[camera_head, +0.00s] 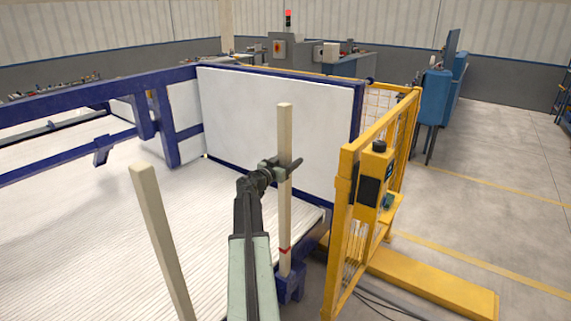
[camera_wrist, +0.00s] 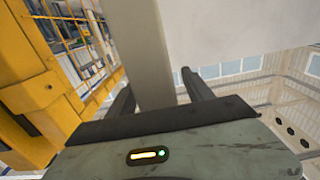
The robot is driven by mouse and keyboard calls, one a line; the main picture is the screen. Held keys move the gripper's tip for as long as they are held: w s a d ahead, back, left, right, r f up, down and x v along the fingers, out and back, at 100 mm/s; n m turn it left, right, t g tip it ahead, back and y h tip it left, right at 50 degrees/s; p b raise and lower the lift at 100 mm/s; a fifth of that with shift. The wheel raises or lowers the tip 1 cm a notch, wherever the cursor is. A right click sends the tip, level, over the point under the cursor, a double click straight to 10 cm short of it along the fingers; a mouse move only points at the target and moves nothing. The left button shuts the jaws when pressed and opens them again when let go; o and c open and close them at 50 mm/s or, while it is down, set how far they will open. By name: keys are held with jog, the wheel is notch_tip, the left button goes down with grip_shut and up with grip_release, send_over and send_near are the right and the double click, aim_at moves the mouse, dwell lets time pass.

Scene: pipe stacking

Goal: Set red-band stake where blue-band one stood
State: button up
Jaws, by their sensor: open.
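The red-band stake (camera_head: 285,215) is a pale, square wooden post with a red band near its foot. It stands upright, its lower end at a blue socket (camera_head: 290,286) at the bed's corner; how deep it sits I cannot tell. My gripper (camera_head: 281,168) is open, with its fingers on either side of the stake at mid-height. The wrist view shows the stake (camera_wrist: 146,50) between the two dark fingers (camera_wrist: 160,95). Another pale stake (camera_head: 160,240) stands at the lower left; its foot is out of frame and no band shows on it.
A white panel in a blue frame (camera_head: 270,120) stands behind the stake. A yellow guard fence (camera_head: 345,210) with a control box (camera_head: 375,180) is close on the right. The ribbed white bed (camera_head: 80,230) spreads to the left. Open floor (camera_head: 500,190) lies beyond the fence.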

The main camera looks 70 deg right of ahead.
aim_at(289, 107)
grip_shut()
dwell(1.3)
notch_tip(289, 107, up, 9)
jog(key=p, duration=0.8)
jog(key=shift+f+p, duration=0.1)
jog(key=shift+p, duration=0.3)
notch_tip(289, 107, up, 12)
jog(key=p, duration=1.2)
